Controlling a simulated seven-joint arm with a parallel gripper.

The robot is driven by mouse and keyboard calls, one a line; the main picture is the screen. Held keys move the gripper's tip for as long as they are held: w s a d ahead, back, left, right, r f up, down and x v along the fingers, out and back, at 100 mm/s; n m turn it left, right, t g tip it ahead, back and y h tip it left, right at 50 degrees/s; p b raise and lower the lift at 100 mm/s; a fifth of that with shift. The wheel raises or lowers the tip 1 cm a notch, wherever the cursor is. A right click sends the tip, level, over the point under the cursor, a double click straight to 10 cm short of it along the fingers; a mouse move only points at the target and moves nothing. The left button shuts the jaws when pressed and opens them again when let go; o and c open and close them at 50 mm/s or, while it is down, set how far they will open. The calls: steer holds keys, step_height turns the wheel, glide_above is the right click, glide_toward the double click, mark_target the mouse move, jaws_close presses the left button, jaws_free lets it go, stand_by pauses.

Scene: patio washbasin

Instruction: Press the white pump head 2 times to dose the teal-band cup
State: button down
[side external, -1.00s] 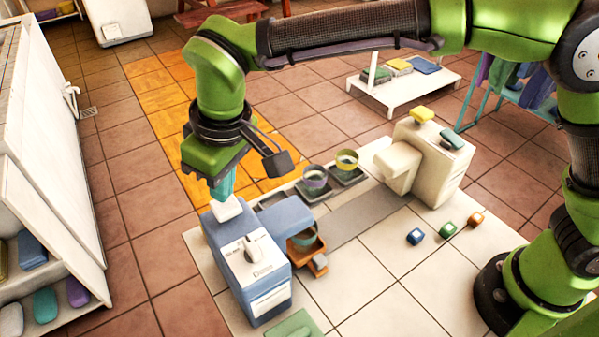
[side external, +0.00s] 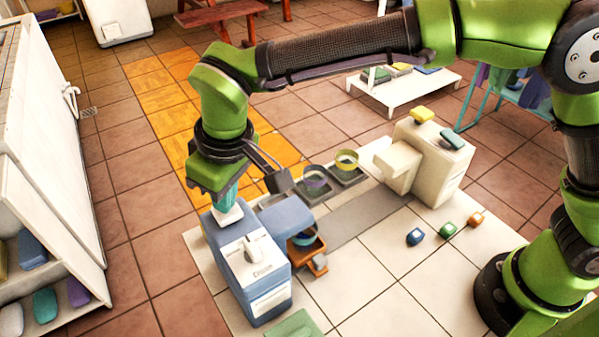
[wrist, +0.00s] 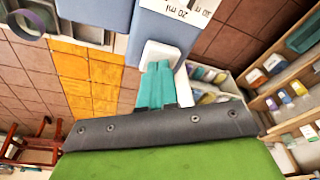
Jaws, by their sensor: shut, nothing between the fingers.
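The white pump head (side external: 229,216) sits on the back of the blue dispenser (side external: 250,262). My gripper (side external: 226,205) is shut and empty, with its teal fingertips down on the pump head. In the wrist view, my teal fingers (wrist: 157,88) meet the white pump head (wrist: 162,52). The cup (side external: 303,239) under the blue dispenser's spout stands in an orange holder (side external: 318,247). It is partly hidden by the spout and looks teal-blue; its band is hard to make out.
A purple-banded cup (side external: 315,178) and a yellow-green-banded cup (side external: 346,161) stand on dark pads behind. A cream dispenser (side external: 438,165) with yellow and teal heads stands to the right.

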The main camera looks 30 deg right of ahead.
steer(key=shift+w+v, duration=0.2)
steer(key=shift+v, duration=1)
steer(key=shift+a, duration=0.1)
steer(key=shift+s+x, duration=0.2)
steer(key=shift+x, duration=1)
steer(key=shift+w+v, duration=0.2)
steer(key=shift+v, duration=1)
steer(key=shift+r, duration=0.15)
steer(key=shift+w+a+v, duration=0.1)
steer(key=shift+w+v, duration=0.05)
steer(key=shift+v, duration=0.8)
steer(key=shift+w+a+v, duration=0.1)
steer(key=shift+w+v, duration=0.1)
steer(key=shift+v, duration=0.8)
steer(key=shift+w+a+v, duration=0.1)
steer(key=shift+w+v, duration=0.05)
steer(key=shift+v, duration=0.8)
steer(key=shift+r, duration=0.15)
